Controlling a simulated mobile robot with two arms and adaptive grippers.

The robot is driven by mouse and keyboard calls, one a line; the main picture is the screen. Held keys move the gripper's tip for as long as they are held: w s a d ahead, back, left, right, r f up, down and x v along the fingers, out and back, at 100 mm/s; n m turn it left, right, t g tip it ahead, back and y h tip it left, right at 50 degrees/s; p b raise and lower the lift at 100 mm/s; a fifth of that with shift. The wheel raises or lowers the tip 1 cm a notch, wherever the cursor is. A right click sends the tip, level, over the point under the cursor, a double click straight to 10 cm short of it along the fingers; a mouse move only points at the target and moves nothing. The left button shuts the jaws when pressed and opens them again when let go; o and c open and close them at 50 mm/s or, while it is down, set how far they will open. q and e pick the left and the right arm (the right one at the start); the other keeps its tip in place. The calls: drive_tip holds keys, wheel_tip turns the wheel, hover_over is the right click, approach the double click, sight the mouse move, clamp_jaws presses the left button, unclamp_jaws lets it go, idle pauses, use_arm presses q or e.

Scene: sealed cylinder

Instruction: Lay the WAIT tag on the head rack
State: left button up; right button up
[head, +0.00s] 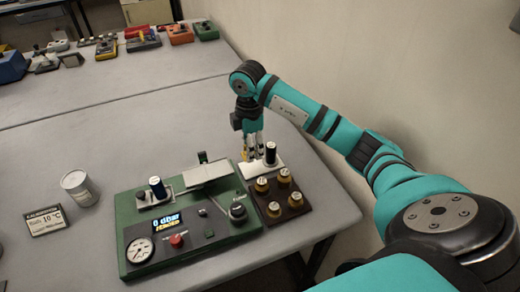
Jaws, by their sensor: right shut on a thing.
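My right gripper (252,156) points down above the far end of the brown head rack (272,214). It is shut on a small yellowish thing (245,152), mostly hidden by the fingers; I cannot read any WAIT lettering on it. The rack carries several cream-topped heads with brassy sides. A white plate (257,174) lies at the rack's far edge, with a dark white-topped cylinder (270,153) on it, close to the fingers. My left gripper is not in view.
A green instrument box (130,232) with gauge, display and red button stands left of the rack. A wall rises behind my right arm. The middle tabletop is clear.

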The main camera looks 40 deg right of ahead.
sight(252, 169)
wheel_tip(252, 169, down, 2)
drive_tip(key=shift+a+f, duration=0.1)
drive_tip(key=shift+f, duration=0.35)
wheel_tip(252, 169, down, 3)
drive_tip(key=shift+f+p, duration=0.1)
drive_tip(key=shift+p, duration=0.55)
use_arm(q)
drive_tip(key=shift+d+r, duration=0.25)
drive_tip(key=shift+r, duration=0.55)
use_arm(e)
drive_tip(key=shift+f, duration=0.15)
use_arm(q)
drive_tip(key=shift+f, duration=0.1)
use_arm(e)
drive_tip(key=shift+f, duration=0.1)
drive_tip(key=o, duration=0.8)
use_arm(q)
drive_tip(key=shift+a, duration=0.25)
use_arm(e)
drive_tip(key=shift+o, duration=0.2)
